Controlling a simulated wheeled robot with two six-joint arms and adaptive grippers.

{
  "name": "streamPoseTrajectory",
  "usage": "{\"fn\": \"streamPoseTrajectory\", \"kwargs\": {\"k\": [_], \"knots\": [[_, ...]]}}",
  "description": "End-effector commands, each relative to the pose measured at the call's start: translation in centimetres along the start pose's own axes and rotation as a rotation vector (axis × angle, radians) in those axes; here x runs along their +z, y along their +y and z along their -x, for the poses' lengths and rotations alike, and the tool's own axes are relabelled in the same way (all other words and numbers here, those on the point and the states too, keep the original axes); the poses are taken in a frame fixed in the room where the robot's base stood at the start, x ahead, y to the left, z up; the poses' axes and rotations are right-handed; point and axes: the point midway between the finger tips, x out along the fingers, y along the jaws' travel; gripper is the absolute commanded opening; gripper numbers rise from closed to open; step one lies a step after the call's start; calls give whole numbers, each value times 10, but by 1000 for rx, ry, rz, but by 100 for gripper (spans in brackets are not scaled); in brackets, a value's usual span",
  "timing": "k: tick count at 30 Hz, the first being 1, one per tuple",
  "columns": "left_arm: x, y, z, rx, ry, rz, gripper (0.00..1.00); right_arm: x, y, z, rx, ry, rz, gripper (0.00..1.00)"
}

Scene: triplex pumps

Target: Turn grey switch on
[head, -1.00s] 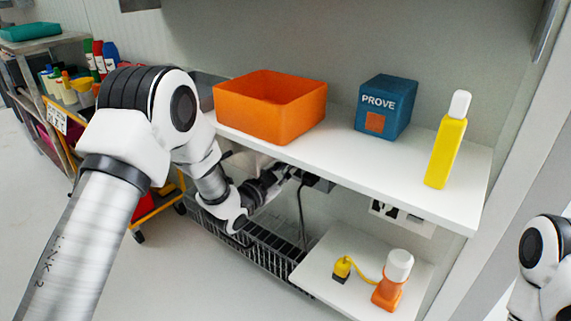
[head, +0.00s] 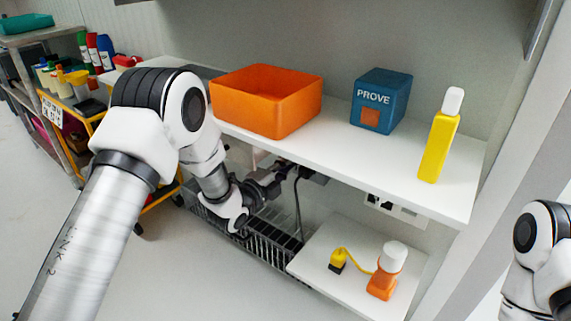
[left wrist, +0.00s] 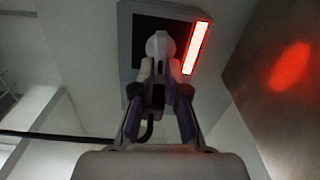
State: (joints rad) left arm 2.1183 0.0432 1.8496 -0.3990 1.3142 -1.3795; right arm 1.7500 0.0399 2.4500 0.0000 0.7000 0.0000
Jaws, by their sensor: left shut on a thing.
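In the left wrist view a grey switch (left wrist: 158,45) with a rounded head sits on a dark panel (left wrist: 143,28) with a grey frame. A red strip (left wrist: 196,48) glows along the panel's right side. My left gripper (left wrist: 160,82) is shut on the switch, with a finger on each side of its lower part. In the head view my left gripper (head: 282,172) reaches under the white shelf, beside a small dark box (head: 312,174); the switch itself cannot be made out there. My right gripper is out of view; only part of my right arm shows at the right edge.
The white shelf (head: 400,190) above the gripper bears an orange bin (head: 265,100), a blue PROVE box (head: 381,98) and a yellow bottle (head: 438,140). A lower shelf (head: 345,295) holds an orange bottle (head: 384,280) and a yellow-black piece (head: 338,260). A wire basket (head: 270,245) hangs below.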

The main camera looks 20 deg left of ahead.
Motion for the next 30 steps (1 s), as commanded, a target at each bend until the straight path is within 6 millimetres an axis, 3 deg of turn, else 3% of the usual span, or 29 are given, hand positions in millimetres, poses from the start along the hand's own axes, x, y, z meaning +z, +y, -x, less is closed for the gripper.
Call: {"fn": "streamPoseTrajectory", "kwargs": {"k": [9, 23, 24, 26, 30], "knots": [[0, 3, 0, 2, 0, -110, 0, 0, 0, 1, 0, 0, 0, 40], [0, 3, 0, 2, 0, -125, 0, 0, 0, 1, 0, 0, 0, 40], [0, 3, 0, 2, 0, -125, 20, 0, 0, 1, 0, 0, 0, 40], [0, 3, 0, 2, 0, -125, 38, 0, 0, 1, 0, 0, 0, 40], [0, 3, 0, 1, 0, -124, 38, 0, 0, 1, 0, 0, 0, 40]]}}
